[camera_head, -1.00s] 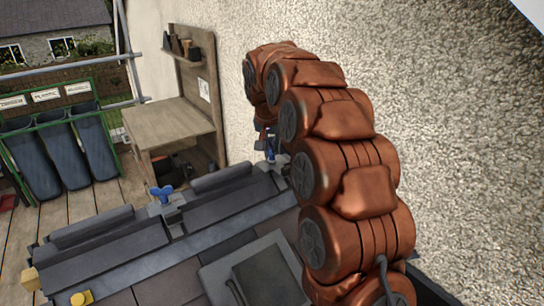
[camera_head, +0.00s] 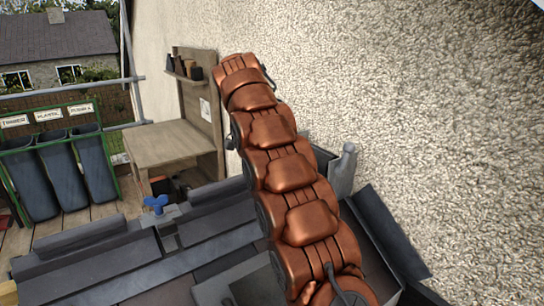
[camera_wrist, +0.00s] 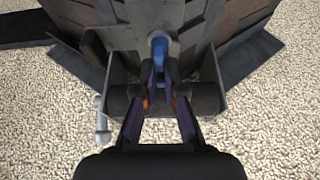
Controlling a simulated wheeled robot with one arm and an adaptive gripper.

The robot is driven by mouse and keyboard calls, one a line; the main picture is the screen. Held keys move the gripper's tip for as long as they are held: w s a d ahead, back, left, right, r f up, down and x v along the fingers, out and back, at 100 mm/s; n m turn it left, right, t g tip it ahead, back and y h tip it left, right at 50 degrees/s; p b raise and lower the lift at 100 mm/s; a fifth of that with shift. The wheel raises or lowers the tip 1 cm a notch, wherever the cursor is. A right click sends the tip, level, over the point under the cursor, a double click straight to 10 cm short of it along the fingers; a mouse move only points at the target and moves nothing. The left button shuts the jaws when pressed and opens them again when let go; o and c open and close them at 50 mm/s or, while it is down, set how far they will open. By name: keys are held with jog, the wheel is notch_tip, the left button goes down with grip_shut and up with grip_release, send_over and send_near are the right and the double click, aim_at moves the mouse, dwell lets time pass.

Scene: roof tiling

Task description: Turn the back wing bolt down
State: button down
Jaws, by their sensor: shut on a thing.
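In the wrist view, a blue wing bolt (camera_wrist: 160,47) stands upright in the middle, at the grey clamp frame. My gripper (camera_wrist: 160,74) is shut on it, with a fingertip on each side. In the head view my copper-coloured arm hides both the gripper and this bolt. Another blue wing bolt (camera_head: 155,204) shows to the left of my arm, on the dark clamp bar, with nothing touching it.
The pebble-dashed wall (camera_head: 420,110) rises close on the right. A wooden bench (camera_head: 165,145) with a shelf stands behind the clamp. Several grey bins (camera_head: 55,170) in a green rack stand at the left.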

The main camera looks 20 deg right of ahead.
jog(key=m+p, duration=0.1)
jog(key=p, duration=0.1)
jog(key=r+m+g+p, duration=0.1)
jog(key=shift+w+m+p, duration=0.15)
jog(key=shift+m+p, duration=0.25)
jog(key=shift+d+f+m+g+p, duration=0.1)
jog(key=shift+m+g+p, duration=0.2)
jog(key=shift+m+p, duration=0.5)
jog(key=shift+f, duration=0.1)
jog(key=c, duration=1.3)
grip_release()
jog(key=shift+f, duration=0.1)
jog(key=shift+o, duration=0.2)
jog(key=shift+f+b, duration=0.2)
jog(key=shift+b, duration=0.15)
